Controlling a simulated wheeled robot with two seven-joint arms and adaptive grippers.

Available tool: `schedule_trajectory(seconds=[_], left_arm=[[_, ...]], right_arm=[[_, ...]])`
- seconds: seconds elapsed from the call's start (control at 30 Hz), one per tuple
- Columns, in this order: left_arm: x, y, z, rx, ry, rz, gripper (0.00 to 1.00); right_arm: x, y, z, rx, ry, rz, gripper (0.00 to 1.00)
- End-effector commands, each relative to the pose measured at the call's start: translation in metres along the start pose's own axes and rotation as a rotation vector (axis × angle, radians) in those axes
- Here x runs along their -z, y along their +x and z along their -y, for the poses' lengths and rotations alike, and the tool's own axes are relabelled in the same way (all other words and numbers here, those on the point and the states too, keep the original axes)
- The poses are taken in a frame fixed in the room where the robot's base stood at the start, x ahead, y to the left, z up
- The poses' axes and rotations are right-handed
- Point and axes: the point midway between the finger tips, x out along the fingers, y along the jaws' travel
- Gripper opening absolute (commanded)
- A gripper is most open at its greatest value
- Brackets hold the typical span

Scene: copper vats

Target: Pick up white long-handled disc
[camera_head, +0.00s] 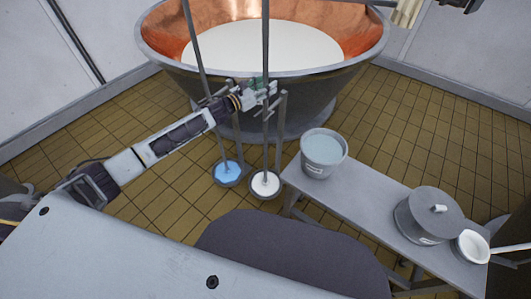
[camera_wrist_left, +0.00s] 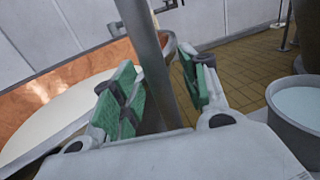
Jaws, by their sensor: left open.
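The white long-handled disc (camera_head: 265,184) stands low in front of the copper vat, its long grey handle rising upright past the top of the head view. A similar blue disc (camera_head: 228,172) with its own long handle is just left of it. My left gripper (camera_head: 267,91) is open at the white disc's handle, well above the disc. In the left wrist view a grey handle (camera_wrist_left: 152,52) passes between the green-padded fingers of my left gripper (camera_wrist_left: 160,88), which are apart. I cannot tell whether either finger touches it. The right gripper is not in view.
The copper vat (camera_head: 300,72) with white contents stands behind the handles. A grey post (camera_head: 282,125) is close to the right of the white disc's handle. A bench (camera_head: 365,200) at the right holds a bucket (camera_head: 323,168), a lidded pot (camera_head: 405,232) and a white ladle (camera_head: 473,246).

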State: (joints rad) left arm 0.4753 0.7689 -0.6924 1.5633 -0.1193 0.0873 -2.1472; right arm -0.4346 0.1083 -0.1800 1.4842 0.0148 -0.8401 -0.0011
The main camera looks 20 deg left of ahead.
Motion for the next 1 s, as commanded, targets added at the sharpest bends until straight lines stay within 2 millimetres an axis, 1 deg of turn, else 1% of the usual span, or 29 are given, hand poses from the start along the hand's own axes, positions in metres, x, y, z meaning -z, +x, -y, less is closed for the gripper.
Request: schedule_trajectory(seconds=[0.17, 0.2, 0.53, 0.67, 0.7, 1.0], left_arm=[[0.0001, -0.0002, 0.0, 0.0, 0.0, 0.0, 0.44], [0.0001, -0.0002, 0.0, 0.0, 0.0, 0.0, 0.43], [0.0002, -0.0003, -0.0001, 0.0, 0.0, 0.0, 0.01], [0.0002, -0.0003, -0.0001, 0.0, 0.0, 0.0, 0.0], [-0.0032, 0.0003, -0.0002, 0.001, 0.001, 0.005, 0.0], [-0.0032, 0.0002, -0.0003, 0.001, 0.001, 0.004, 0.0]], right_arm=[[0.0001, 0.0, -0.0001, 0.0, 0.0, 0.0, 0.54], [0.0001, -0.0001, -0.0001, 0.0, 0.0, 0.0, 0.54], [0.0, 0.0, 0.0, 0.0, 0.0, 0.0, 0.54], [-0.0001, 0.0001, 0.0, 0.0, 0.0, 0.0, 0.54], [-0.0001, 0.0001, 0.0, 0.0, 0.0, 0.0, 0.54], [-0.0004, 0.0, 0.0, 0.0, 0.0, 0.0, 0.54]])
